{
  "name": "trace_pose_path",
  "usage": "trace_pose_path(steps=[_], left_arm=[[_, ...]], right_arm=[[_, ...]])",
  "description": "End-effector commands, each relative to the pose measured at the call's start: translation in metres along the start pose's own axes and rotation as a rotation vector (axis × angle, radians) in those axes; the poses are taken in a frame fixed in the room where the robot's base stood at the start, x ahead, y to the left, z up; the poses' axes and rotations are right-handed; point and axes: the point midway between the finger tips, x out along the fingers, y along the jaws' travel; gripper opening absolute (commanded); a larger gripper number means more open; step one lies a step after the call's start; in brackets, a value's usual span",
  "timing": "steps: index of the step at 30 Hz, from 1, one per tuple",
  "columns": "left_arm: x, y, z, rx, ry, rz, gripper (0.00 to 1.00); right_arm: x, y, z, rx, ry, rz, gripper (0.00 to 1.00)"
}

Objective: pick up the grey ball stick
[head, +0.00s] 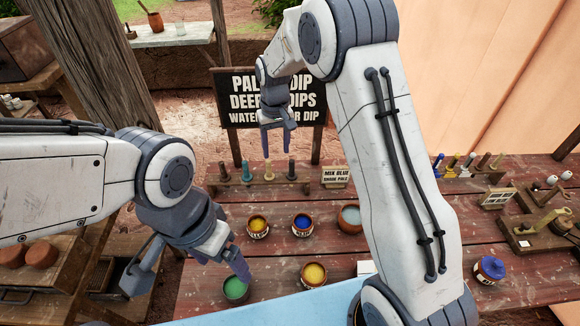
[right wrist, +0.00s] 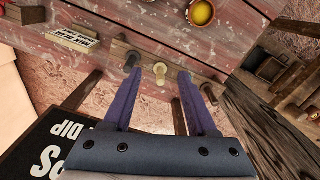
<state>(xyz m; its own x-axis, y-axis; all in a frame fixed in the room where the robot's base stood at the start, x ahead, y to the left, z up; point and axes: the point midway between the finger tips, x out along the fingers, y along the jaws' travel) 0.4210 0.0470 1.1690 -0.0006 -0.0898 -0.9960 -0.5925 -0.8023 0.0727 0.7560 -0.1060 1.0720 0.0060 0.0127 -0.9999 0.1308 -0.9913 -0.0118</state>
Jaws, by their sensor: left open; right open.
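A wooden rack (head: 258,187) with several upright sticks stands at the back of the red plank table, below the sign. Its sticks include a teal one (head: 246,173), a cream one (head: 268,171) and a dark one (head: 291,170). I cannot tell which stick has the grey ball. My right gripper (head: 276,148) is open and empty above the rack, apart from the sticks. In the right wrist view the cream stick (right wrist: 160,76) shows between or just beyond the fingertips, with the dark stick (right wrist: 131,61) to the left. My left gripper (head: 234,268) is open, low over the table's left side.
Open paint pots stand near the front: yellow (head: 258,227), blue (head: 303,225), another yellow (head: 314,275) and green (head: 235,289). A small sign (head: 335,177) stands right of the rack. The big black sign (head: 268,97) is behind. A second stick rack stands at the right.

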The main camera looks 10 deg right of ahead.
Motion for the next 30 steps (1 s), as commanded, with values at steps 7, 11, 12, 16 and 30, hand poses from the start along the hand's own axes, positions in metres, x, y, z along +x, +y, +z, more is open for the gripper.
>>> trace_pose_path(steps=[7, 11, 12, 16, 30], left_arm=[[-0.006, 0.0, 0.0, 0.0, 0.0, 0.0, 0.87], [-0.013, 0.001, -0.001, -0.001, 0.0, 0.0, 0.87], [-0.015, 0.001, -0.001, -0.001, 0.0, 0.0, 0.87], [-0.021, 0.002, -0.001, 0.0, 0.0, 0.0, 0.87], [-0.051, 0.004, -0.003, 0.005, 0.0, 0.0, 0.87]], right_arm=[[0.043, 0.051, -0.034, 0.088, -0.009, 0.012, 0.58], [0.06, 0.055, -0.036, 0.095, -0.012, 0.013, 0.58], [0.066, 0.055, -0.035, 0.095, -0.012, 0.012, 0.58], [0.086, 0.055, -0.036, 0.094, -0.012, 0.012, 0.58], [0.13, 0.063, -0.039, 0.093, -0.011, 0.012, 0.58]])
